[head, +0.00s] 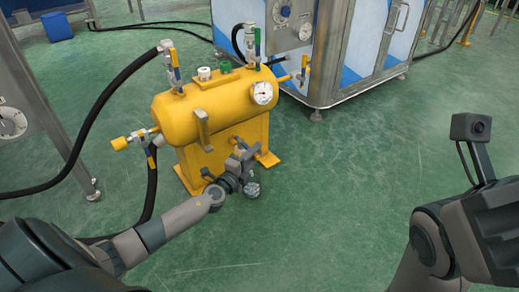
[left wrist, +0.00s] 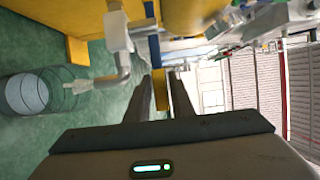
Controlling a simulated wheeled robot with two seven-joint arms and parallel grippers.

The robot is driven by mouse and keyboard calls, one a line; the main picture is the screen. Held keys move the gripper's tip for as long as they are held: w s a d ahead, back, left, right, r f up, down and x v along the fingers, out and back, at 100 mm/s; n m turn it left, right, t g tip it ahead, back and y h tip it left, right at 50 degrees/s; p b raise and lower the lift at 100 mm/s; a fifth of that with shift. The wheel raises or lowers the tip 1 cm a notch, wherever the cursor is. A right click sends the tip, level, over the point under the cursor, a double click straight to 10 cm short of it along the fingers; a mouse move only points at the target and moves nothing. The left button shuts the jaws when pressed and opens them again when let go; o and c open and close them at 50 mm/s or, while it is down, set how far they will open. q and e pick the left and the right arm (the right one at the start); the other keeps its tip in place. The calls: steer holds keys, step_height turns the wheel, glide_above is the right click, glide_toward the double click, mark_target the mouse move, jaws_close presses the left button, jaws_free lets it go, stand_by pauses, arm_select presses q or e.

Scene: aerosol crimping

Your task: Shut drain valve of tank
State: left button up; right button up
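The yellow tank (head: 215,108) lies on its yellow stand, with a gauge (head: 263,93) at its right end and valves on top and at the ends. My left gripper (head: 243,160) is low at the tank's front, beside a yellow pipe stub under the tank; it partly hides the drain valve. In the left wrist view, the drain valve (left wrist: 118,35) has a pale body and an elbow (left wrist: 120,75). Its blue lever (left wrist: 153,45) has a yellow end (left wrist: 160,98) between my open, spaced fingers (left wrist: 162,85); I cannot tell whether they touch it.
A clear mesh-like cup (left wrist: 36,93) stands below the elbow. Black hoses (head: 100,105) run from the tank to the left. A blue and steel cabinet (head: 345,60) stands behind. My right arm is at the right edge. The green floor (head: 330,200) between is clear.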

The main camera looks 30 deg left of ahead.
arm_select(q)
steer(key=shift+w, duration=1.45)
jaws_close()
